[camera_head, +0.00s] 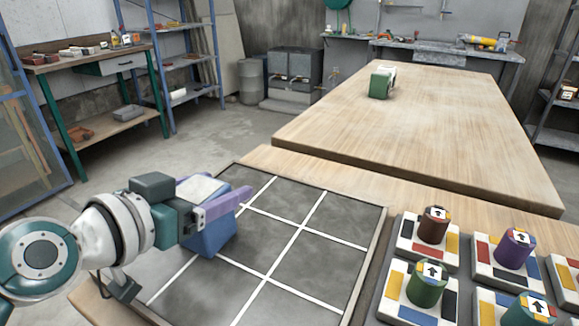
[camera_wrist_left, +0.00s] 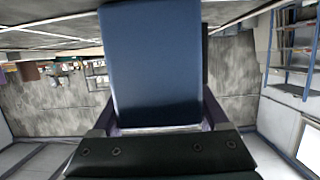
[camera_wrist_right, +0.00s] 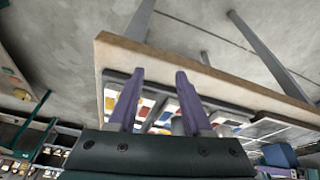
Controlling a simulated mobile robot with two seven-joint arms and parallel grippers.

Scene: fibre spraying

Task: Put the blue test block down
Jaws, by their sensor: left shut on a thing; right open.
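The blue test block (camera_head: 212,236) is at the left part of a dark board with white grid lines (camera_head: 305,258). My left gripper (camera_head: 222,204) is shut on the block, with a purple finger along its upper side. Whether the block touches the board or hangs just above it I cannot tell. In the left wrist view the block (camera_wrist_left: 152,65) fills the space between the fingers. My right gripper (camera_wrist_right: 160,88) is open and empty in the right wrist view; it does not show in the head view.
Right of the board, coloured cylinders with arrow labels, such as a purple one (camera_head: 515,249) and a green one (camera_head: 428,284), stand on patterned white blocks. Behind is a long wooden table (camera_head: 430,130), mostly bare, with a green-and-white object (camera_head: 380,83). The board's other cells are clear.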

